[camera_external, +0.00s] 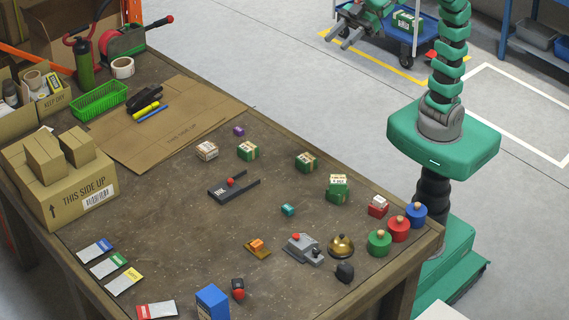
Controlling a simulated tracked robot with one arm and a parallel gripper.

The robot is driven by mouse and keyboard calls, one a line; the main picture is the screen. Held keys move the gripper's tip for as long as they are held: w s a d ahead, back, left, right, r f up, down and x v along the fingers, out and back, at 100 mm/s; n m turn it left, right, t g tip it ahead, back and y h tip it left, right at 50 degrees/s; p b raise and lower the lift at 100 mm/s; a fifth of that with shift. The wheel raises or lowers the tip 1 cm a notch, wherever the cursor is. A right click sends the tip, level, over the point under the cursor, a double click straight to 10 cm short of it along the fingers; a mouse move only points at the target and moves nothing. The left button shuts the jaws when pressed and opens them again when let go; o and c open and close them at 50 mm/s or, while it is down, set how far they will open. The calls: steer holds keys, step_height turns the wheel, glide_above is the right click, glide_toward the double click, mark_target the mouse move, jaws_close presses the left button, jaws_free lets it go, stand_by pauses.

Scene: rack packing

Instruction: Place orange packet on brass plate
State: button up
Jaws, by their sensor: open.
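A small orange packet (257,243) lies on a small brass-coloured plate (262,255) near the front middle of the workbench. The plate's edges show around the packet. My gripper (339,36) is at the top of the view, far from the packet and plate. Its two grey fingers are apart, with nothing seen between them. Part of my arm above it is cut off by the picture's top edge.
A grey device with a red button (303,248) and a brass bell (341,246) stand right of the plate. A black fork-shaped holder (233,189) lies behind it. Blue (212,302) and black-red (238,289) items stand in front. Bare bench lies left of the plate.

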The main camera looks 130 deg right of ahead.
steer(key=s+r+t, duration=0.2)
steer(key=s+r, duration=0.5)
steer(key=s, duration=0.3)
steer(key=shift+s+a+r, duration=0.15)
steer(key=shift+s+a, duration=0.15)
steer(key=shift+a, duration=0.1)
